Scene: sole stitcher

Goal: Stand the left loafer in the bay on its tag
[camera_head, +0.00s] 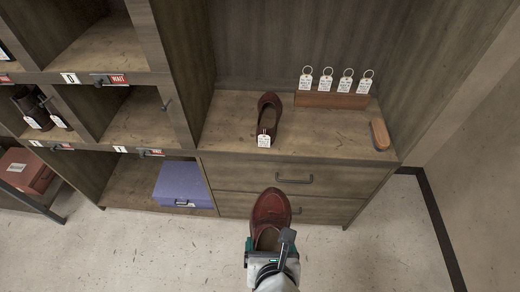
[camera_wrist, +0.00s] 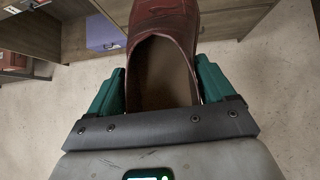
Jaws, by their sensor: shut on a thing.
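A dark red loafer (camera_head: 270,207) is in my gripper (camera_head: 272,243), held at its heel end with the toe pointing away, in front of the drawers. In the wrist view the green fingers (camera_wrist: 150,88) are shut on the loafer (camera_wrist: 163,22), one on each side of its open top. Which is the left loafer I cannot tell. An empty bay (camera_head: 133,122) sits left of the counter; tag writing is too small to read.
Several white key-ring tags hang on a wooden block (camera_head: 330,99) at the counter's back. A brown brush-like piece (camera_head: 380,134) lies at its right. A purple box (camera_head: 181,184) fills part of a lower bay. Black shoes (camera_head: 35,106) stand in another bay. Floor in front is clear.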

